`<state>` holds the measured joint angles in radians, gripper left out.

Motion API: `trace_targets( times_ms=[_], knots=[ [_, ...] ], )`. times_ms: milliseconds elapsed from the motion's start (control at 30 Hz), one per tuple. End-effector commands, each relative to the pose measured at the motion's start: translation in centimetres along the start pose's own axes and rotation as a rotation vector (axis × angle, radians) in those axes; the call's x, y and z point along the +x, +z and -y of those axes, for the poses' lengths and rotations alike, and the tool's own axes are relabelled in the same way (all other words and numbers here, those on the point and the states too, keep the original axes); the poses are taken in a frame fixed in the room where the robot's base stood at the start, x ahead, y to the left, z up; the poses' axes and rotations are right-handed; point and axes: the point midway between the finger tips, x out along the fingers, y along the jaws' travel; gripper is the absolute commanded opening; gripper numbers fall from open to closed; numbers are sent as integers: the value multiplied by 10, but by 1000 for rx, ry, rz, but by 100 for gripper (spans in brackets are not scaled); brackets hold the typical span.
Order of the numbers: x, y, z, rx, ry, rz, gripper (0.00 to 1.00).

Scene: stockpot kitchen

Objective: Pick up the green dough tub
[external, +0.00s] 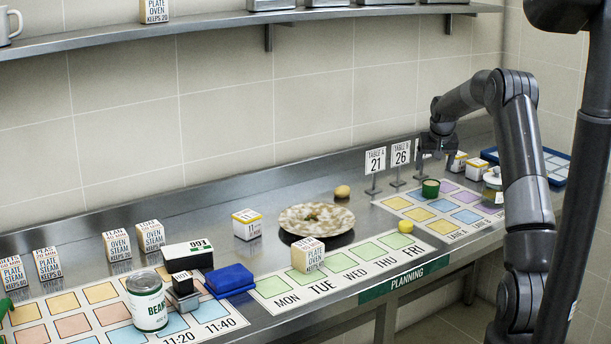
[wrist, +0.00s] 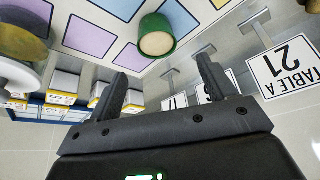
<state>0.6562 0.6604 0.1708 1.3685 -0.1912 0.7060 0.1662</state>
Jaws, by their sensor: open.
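The green dough tub (external: 430,188) is a small green cup with a tan top, standing upright on the coloured grid mat (external: 392,203) at the right of the counter. In the wrist view the tub (wrist: 158,38) lies beyond the fingertips, roughly between their lines. My gripper (external: 437,150) is above and behind the tub in the external view, apart from it. In the wrist view my gripper (wrist: 163,78) has its two fingers spread with nothing between them.
Table number signs (external: 388,160) stand just left of the tub; one sign (wrist: 286,66) shows close to the right finger. A glass jar (external: 492,186) stands right. White boxes (external: 466,164) and a blue tray (external: 545,163) are behind.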

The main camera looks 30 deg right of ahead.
Motion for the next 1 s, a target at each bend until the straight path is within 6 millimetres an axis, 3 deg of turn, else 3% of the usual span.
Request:
trace_targets(
  times_ms=[100, 433, 700, 933, 1000],
  knots=[
    [19, 0, 0, 0, -1, 1, 76],
    [43, 3, -1, 0, -1, 1, 76],
    [80, 7, -2, -1, -1, 0, 76],
    [83, 7, -2, -1, -1, -1, 76],
    [83, 7, -2, -1, -1, -1, 72]
  ],
)
